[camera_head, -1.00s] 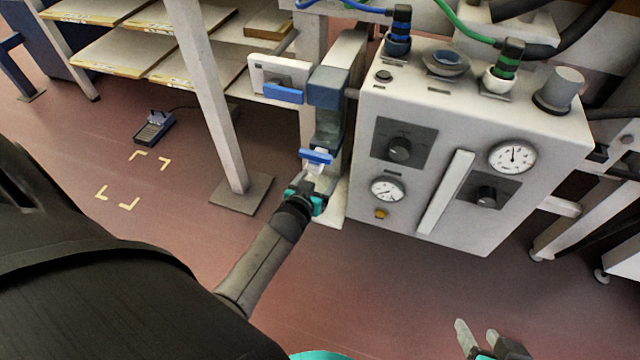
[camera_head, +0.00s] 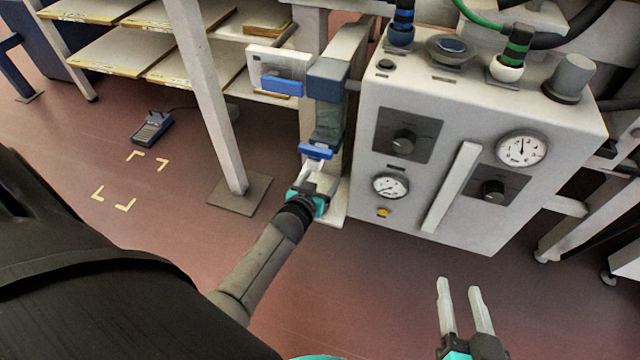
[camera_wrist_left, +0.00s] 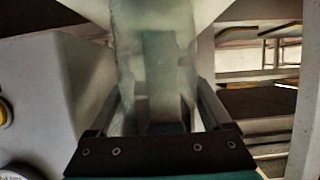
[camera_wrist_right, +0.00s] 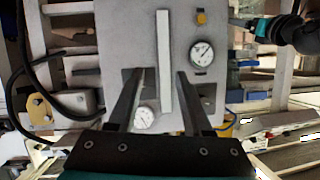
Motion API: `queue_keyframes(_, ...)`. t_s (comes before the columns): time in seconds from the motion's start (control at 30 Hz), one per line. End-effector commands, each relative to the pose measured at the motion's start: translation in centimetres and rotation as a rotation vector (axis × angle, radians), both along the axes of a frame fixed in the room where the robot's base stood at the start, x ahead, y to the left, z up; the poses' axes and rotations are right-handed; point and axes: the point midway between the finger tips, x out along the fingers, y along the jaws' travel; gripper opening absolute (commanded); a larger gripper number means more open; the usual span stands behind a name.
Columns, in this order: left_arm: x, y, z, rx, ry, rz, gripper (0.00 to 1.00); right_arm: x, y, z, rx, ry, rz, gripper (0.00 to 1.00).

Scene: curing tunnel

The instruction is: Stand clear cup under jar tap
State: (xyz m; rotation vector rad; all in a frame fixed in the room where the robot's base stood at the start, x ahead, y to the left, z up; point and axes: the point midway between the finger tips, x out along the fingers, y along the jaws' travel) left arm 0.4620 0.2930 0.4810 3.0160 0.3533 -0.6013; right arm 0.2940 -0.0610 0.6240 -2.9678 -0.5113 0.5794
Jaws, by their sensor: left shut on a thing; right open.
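The jar (camera_head: 329,116) is a tall see-through container with a blue-grey top, mounted on a pale upright beside the white cabinet. Its blue tap (camera_head: 316,152) is low on its front. My left gripper (camera_head: 313,184) is just below the tap and shut on the clear cup, which is mostly hidden by the fingers in the head view. In the left wrist view, see-through surfaces (camera_wrist_left: 155,60) fill the space between and above the fingers; cup and jar are hard to tell apart there. My right gripper (camera_head: 460,286) is open and empty in front of the cabinet.
The white cabinet (camera_head: 455,215) with dials and knobs stands right of the jar. A grey post (camera_head: 215,110) and shelves (camera_head: 120,62) are to the left. A foot pedal (camera_head: 152,128) lies on the floor. Floor in front of the cabinet is clear.

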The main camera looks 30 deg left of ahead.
Motion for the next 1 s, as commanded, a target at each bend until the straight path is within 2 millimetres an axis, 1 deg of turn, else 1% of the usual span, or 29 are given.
queue_keyframes(0.2,0.03,-0.01,-0.44,-0.001,-0.001,0.000,0.21,-0.10,0.53,0.34,0.037,-0.056,0.001,0.50)
queue_keyframes(0.47,0.03,0.00,-0.41,-0.001,-0.001,0.000,0.21,-0.10,0.55,0.43,0.038,-0.059,0.000,0.50)
queue_keyframes(0.6,0.02,-0.02,-0.79,-0.001,-0.001,0.000,0.21,-0.20,0.82,0.53,0.057,-0.089,0.001,0.50)
queue_keyframes(0.63,0.01,-0.02,-0.82,-0.001,0.000,0.000,0.83,-0.19,0.84,0.64,0.060,-0.094,0.000,0.50)
queue_keyframes(0.77,0.01,-0.01,-0.74,0.000,0.000,0.000,0.98,-0.17,0.82,0.70,0.059,-0.092,0.000,0.50)
queue_keyframes(0.8,0.00,-0.01,-0.74,0.000,0.000,0.000,1.00,-0.16,0.81,0.71,0.059,-0.092,0.000,0.50)
queue_keyframes(1.0,0.00,0.00,-0.73,0.000,0.000,0.000,1.00,-0.16,0.81,0.71,0.058,-0.092,0.000,0.50)
